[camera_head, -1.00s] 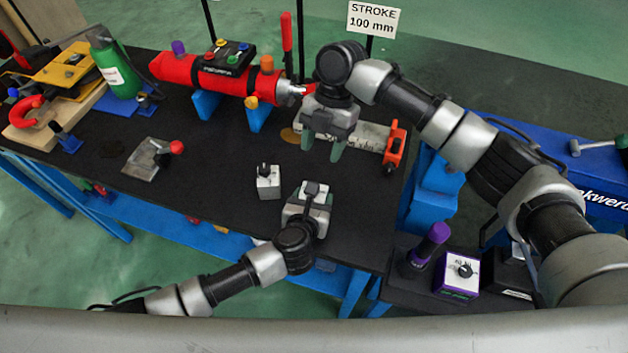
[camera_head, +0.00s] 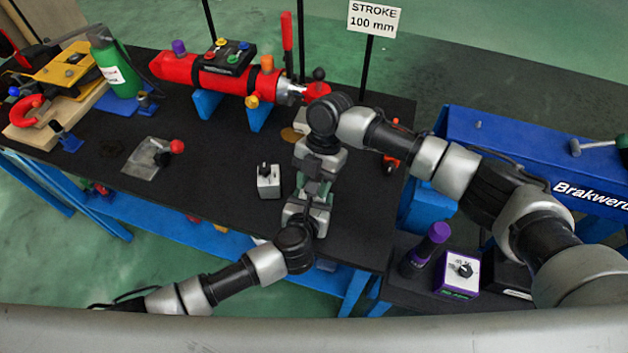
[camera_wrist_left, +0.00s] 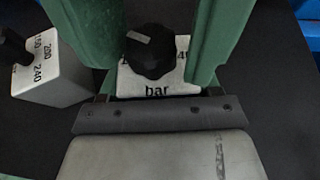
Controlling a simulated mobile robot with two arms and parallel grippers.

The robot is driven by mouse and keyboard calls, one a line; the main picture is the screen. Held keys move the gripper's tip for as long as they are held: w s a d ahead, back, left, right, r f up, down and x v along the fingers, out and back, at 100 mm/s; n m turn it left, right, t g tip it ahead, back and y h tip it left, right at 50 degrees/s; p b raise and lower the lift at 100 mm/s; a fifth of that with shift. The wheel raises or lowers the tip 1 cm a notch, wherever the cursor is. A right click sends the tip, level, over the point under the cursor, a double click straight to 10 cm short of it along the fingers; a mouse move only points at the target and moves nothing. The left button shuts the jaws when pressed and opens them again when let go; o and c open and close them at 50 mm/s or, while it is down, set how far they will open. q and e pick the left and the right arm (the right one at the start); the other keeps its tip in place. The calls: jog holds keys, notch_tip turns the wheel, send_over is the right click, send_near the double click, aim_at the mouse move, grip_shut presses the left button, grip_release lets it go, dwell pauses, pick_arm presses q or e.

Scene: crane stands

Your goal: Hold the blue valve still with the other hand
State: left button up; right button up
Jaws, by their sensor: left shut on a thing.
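My left gripper (camera_head: 307,212) is at the near edge of the black table. In the left wrist view its green fingers (camera_wrist_left: 150,55) are shut on a white block (camera_wrist_left: 182,80) with a black knob, marked "bar". My right gripper (camera_head: 318,175) hangs right above the left one, pointing down. Its fingertips are largely hidden, so I cannot tell whether they touch the block or are open. No plainly blue valve shows between the grippers. A small blue knob (camera_head: 243,46) is among the coloured knobs on the black box of the red cylinder (camera_head: 195,72).
A second white block with a black knob (camera_head: 268,181) stands close left of my grippers. A metal plate with a red-knobbed lever (camera_head: 152,157) lies further left. A purple-edged box (camera_head: 458,272) is at the right. The table (camera_head: 215,145) is clear between plate and cylinder.

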jog(key=c, duration=0.6)
jog(key=shift+c, duration=0.2)
jog(key=shift+m+t+y, duration=0.35)
jog(key=shift+m+y, duration=0.1)
jog(key=shift+m, duration=1)
jog(key=shift+m+t+y, duration=0.35)
jog(key=shift+m+y, duration=0.1)
jog(key=shift+m, duration=1)
jog(key=shift+r, duration=0.1)
jog(key=o, duration=0.9)
jog(key=shift+d, duration=0.1)
jog(key=v, duration=1.2)
